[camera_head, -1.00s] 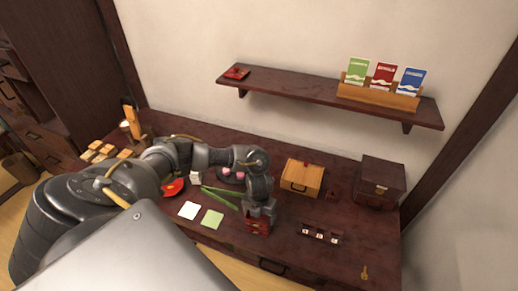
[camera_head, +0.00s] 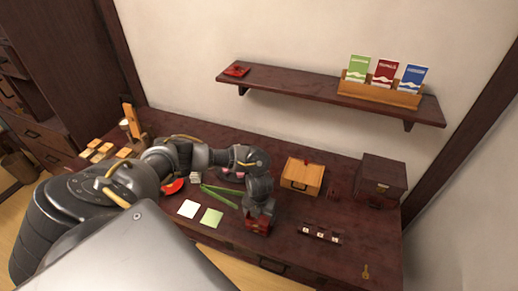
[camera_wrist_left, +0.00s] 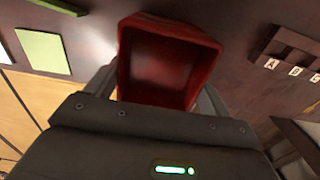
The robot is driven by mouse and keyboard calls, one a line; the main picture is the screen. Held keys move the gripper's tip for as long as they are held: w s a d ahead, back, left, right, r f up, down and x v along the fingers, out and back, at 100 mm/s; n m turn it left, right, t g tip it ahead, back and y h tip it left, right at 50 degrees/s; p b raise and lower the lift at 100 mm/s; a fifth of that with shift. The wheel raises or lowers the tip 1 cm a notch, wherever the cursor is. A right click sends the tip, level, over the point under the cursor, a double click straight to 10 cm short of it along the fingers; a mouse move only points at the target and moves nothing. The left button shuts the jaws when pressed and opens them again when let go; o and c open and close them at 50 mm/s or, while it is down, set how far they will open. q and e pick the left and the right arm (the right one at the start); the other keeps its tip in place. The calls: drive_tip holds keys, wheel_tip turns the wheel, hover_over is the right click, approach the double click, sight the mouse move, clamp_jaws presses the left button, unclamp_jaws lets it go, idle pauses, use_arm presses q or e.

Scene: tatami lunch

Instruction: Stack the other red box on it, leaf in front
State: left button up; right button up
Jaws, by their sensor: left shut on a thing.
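A dark red, open-topped box (camera_head: 257,226) is at the front of the table, between the fingers of my left gripper (camera_head: 258,216). In the left wrist view the box (camera_wrist_left: 168,62) shows its empty inside and rim, with the fingers on both sides. My left gripper is shut on it. I cannot make out the leaf mark or which face it is on. Whether another red box is under this one is hidden. My right gripper is not in view.
A green sheet (camera_head: 211,218) and a white sheet (camera_head: 188,209) lie left of the box. A dark rack with white lettered tiles (camera_head: 319,234) is to the right. A wooden chest (camera_head: 302,177) and dark box (camera_head: 381,181) stand behind. A small gold key-like item (camera_head: 366,271) lies front right.

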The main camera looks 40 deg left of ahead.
use_arm(q)
drive_tip(key=shift+f, duration=0.15)
drive_tip(key=o, duration=0.9)
wheel_tip(320, 180, up, 11)
drive_tip(key=shift+f+p, duration=0.1)
drive_tip(key=shift+p, duration=0.45)
